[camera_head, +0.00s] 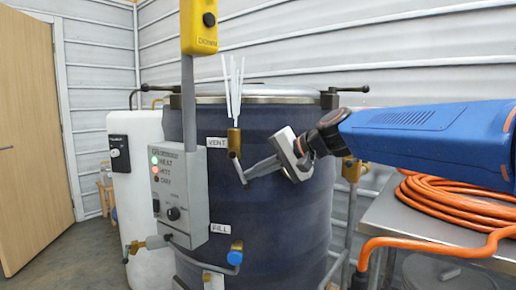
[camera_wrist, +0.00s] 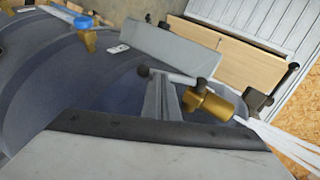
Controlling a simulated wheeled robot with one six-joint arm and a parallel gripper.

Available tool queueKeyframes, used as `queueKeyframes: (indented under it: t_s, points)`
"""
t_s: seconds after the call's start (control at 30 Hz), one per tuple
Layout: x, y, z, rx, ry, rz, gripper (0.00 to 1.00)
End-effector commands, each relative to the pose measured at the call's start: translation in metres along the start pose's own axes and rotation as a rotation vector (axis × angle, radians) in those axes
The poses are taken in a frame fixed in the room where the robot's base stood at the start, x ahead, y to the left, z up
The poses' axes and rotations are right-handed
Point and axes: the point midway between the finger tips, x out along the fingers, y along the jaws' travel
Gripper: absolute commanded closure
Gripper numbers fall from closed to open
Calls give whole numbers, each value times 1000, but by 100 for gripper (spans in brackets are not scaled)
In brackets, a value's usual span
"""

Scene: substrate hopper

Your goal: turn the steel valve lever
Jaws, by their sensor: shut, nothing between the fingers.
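The steel valve lever (camera_head: 239,168) hangs down from a brass valve (camera_head: 234,140) beside the VENT label on the dark blue drum. In the wrist view the lever (camera_wrist: 175,76) runs from the brass valve (camera_wrist: 212,104) to a black ball end. My gripper (camera_head: 248,174) reaches in from the right, its fingertips at the lever's lower part. In the wrist view my gripper (camera_wrist: 162,92) is shut and empty, with its tips close beside the lever. Whether they touch it I cannot tell.
White jets (camera_head: 232,85) rise from the vent valve. A grey control box (camera_head: 180,190) stands left of the lever, with a yellow pendant (camera_head: 199,28) above. A blue-handled valve (camera_head: 236,252) sits below, by FILL. Orange hose (camera_head: 450,208) lies on a metal table at right.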

Motion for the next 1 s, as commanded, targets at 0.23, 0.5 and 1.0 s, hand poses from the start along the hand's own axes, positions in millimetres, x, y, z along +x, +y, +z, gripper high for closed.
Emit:
queueKeyframes:
  t_s: [0.23, 0.5, 1.0]
  points:
    - [8, 3, 4, -2, -2, 3, 100]
    - [19, 5, 8, -3, -3, 4, 100]
    - [26, 6, 10, -3, -1, 4, 100]
